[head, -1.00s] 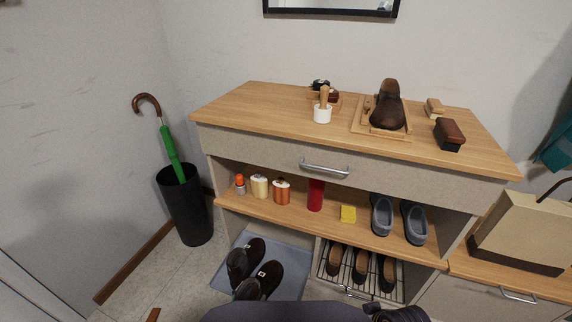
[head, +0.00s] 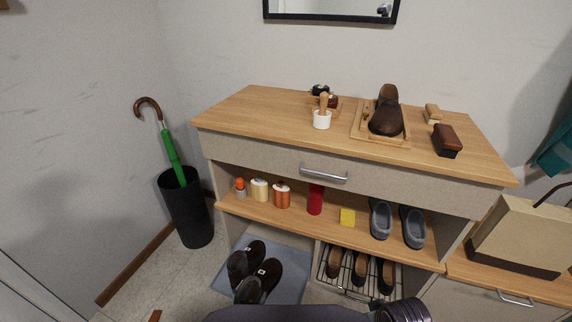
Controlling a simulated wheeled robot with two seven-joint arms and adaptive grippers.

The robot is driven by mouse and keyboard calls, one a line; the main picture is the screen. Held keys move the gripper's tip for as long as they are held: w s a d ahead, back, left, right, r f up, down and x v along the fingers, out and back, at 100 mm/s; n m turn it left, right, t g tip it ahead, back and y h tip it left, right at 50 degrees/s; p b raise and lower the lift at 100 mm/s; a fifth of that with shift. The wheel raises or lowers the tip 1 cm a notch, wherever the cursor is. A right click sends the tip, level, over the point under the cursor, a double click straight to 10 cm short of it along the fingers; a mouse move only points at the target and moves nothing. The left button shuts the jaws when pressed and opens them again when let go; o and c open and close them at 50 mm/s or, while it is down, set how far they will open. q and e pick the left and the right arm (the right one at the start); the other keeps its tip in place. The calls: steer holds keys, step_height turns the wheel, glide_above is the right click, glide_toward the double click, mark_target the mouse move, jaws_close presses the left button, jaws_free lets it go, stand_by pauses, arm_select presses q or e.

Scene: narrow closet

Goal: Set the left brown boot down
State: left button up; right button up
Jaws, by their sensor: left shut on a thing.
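The dark ribbed end of my left gripper (head: 403,311) shows at the bottom edge, right of the middle. Its fingertips and what they hold are cut off below the frame; it is shut. A dark brown boot (head: 386,118) stands on a wooden tray (head: 361,128) on top of the cabinet, well above and apart from the gripper. I cannot tell whether it is the left one. A pair of dark brown shoes (head: 241,264) with pale patches rests on a blue-grey mat (head: 292,262) at the lower left. My right gripper is not in view.
The cabinet top (head: 255,112) has free room at its left. A white cup with a brush (head: 322,119) and a dark brush (head: 447,140) stand on it. Grey shoes (head: 381,218) fill the shelf's right part. A black umbrella stand (head: 186,208) is at the left.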

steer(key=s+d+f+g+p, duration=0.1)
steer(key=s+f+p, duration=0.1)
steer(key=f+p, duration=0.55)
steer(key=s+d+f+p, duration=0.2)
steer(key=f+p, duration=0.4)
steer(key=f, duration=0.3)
arm_select(q)
steer(key=a+r+n+y+p, duration=0.1)
steer(key=a+r+y+p, duration=0.1)
steer(key=r, duration=1.4)
steer(key=w+a+r+n+t+y+p, duration=0.1)
steer(key=r+p, duration=0.5)
steer(key=r, duration=1)
steer(key=a+r+n+y+p, duration=0.3)
steer(key=a+r, duration=0.3)
steer(key=r, duration=1.1)
steer(key=shift+w+a+t+y+p, duration=0.15)
steer(key=shift+w+t+y+p, duration=0.25)
steer(key=shift+y+p, duration=0.5)
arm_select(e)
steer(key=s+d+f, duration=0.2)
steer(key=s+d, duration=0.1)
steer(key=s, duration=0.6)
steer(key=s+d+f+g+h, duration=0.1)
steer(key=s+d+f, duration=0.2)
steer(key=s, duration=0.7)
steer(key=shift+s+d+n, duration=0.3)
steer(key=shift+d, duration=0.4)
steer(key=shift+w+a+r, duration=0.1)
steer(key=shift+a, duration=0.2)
